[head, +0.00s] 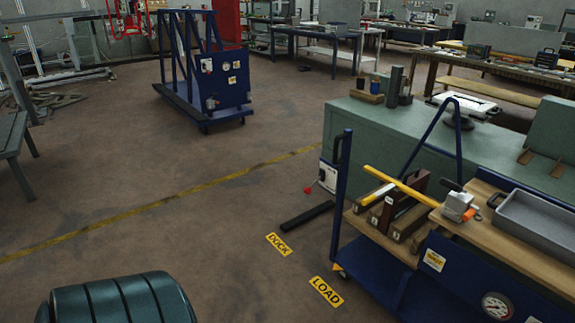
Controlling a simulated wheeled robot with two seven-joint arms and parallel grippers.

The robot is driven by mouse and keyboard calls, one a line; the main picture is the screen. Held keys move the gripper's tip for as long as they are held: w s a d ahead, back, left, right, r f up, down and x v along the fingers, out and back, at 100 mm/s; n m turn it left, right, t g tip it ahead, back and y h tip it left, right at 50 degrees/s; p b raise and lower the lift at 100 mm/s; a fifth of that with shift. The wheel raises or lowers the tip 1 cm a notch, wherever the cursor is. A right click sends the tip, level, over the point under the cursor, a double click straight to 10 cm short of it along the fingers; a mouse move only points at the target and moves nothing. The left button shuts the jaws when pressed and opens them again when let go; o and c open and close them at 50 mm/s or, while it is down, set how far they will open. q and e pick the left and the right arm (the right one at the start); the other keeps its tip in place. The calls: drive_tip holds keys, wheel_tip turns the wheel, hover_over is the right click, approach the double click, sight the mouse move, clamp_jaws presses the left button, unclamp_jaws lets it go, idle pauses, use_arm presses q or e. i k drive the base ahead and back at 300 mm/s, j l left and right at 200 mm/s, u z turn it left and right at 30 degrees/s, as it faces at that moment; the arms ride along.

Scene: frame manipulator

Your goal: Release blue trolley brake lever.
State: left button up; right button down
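A blue trolley (383,274) stands at the right, with an upright handle post (341,160) at its left end and wooden shelves loaded with blocks. A small red knob (307,190) shows on a thin rod beside a white box (328,177), left of the trolley post. A small orange part (336,267) shows low at the trolley's left corner. I cannot tell which, if either, is the brake lever. A second blue trolley-like frame (228,82) stands at the back, with its details too small to read. Neither of my grippers is in view.
A green bench (400,125) stands behind the near trolley. A dark bar (307,217) lies on the floor by "DOCK" (278,245) and "LOAD" (326,291) labels. A dark green ribbed object (118,300) fills the bottom left. The central brown floor is clear.

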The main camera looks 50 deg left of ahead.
sight(308, 190)
drive_tip(key=k, duration=0.25)
drive_tip(key=u, duration=1.45)
drive_tip(key=i+j+z, duration=0.25)
drive_tip(key=j+z, duration=0.3)
drive_tip(key=j, duration=0.2)
drive_tip(key=i+j+z, duration=0.25)
drive_tip(key=j, duration=0.15)
drive_tip(key=k, duration=0.1)
